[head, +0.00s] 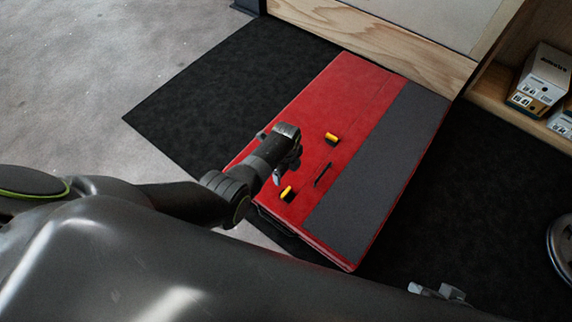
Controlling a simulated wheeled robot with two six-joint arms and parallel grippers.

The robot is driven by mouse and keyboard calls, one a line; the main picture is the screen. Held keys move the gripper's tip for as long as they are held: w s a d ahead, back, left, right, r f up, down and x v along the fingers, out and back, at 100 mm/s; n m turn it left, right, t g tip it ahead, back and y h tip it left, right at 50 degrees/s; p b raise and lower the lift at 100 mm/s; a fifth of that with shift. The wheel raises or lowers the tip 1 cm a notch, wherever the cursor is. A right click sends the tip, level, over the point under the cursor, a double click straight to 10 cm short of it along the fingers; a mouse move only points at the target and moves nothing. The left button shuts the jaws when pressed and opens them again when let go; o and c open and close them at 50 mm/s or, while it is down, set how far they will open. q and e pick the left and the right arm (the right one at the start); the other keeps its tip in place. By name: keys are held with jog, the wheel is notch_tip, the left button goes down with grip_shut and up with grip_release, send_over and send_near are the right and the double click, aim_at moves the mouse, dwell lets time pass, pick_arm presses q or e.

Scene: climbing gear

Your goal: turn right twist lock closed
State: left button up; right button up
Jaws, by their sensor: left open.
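A red case or pad with a grey strip (378,152) lies flat on a black mat. Two small yellow-and-black twist locks sit on its red face: one farther up and to the right (332,138), one nearer and to the left (287,193). I cannot tell from this view how far each is turned. My left gripper (286,170) is open over the red face, between the two locks and left of them, apart from both. A small grey metal part at the bottom edge (438,292) looks like my right gripper, mostly hidden behind my own body.
A thin black handle or slot (323,174) lies between the locks. The black mat (215,98) leaves free room at the left. A wooden panel (400,50) stands behind the case. A shelf with boxes (541,80) is at the upper right, a round metal object (562,248) at the right edge.

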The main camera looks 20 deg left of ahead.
pick_arm(q)
jog(key=shift+r+p, duration=0.3)
jog(key=shift+r, duration=0.65)
pick_arm(e)
jog(key=shift+s+d+f+g, duration=0.1)
jog(key=shift+s+f+g, duration=0.55)
jog(key=shift+f, duration=0.1)
